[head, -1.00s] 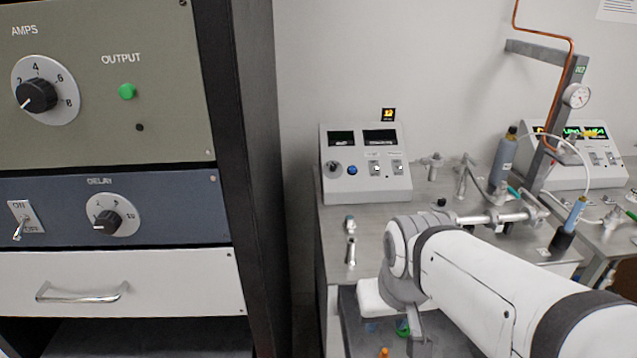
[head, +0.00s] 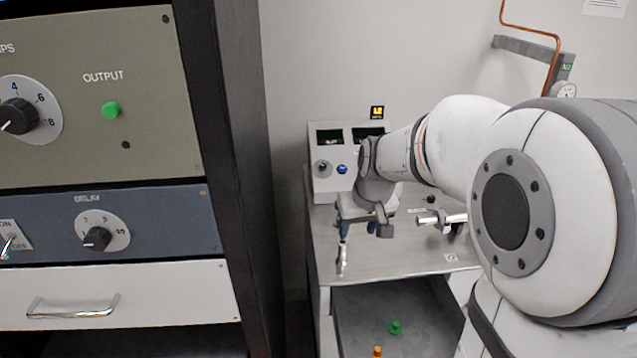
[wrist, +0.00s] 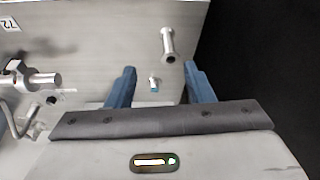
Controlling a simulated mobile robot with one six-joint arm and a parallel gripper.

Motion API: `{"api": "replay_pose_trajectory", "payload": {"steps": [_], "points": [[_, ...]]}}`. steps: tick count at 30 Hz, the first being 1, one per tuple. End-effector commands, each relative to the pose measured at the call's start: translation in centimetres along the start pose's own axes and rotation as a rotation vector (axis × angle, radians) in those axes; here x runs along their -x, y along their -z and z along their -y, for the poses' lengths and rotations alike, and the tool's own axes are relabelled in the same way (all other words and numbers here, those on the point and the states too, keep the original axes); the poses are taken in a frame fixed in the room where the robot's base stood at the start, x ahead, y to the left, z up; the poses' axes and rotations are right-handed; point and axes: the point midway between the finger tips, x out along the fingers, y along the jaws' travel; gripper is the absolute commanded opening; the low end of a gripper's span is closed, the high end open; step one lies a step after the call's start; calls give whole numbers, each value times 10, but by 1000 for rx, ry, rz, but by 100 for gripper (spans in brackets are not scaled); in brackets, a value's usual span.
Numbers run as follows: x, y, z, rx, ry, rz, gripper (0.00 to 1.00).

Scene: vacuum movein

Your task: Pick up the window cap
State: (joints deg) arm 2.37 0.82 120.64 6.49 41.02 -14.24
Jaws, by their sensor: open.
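My gripper (wrist: 159,68) is open, with its two blue fingers apart and nothing held between them. I cannot tell for certain which piece is the window cap. In the head view my gripper hangs above this corner, partly hiding the small piece.
The bench (head: 405,258) ends at a left edge beside the dark rack. An open drawer below holds a green cap (head: 395,327) and an orange cap (head: 377,351). A control box (head: 330,178) stands behind my gripper. Metal pipework (wrist: 35,80) lies at left in the wrist view.

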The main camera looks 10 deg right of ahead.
Motion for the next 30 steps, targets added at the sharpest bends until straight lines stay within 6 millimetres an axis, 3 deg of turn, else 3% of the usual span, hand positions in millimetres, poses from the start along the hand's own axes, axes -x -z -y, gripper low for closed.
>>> {"api": "replay_pose_trajectory", "payload": {"steps": [1, 3, 6, 10, 15, 30], "points": [[-11, 24, -6, 13, 4, -5, 48], [-27, 51, -12, 30, 9, -22, 48], [-49, 81, -21, 54, 11, -43, 48], [-71, 107, -30, 74, 11, -63, 48], [-87, 120, -34, 85, 11, -73, 48], [-144, 130, -24, 88, 11, -71, 48]]}}
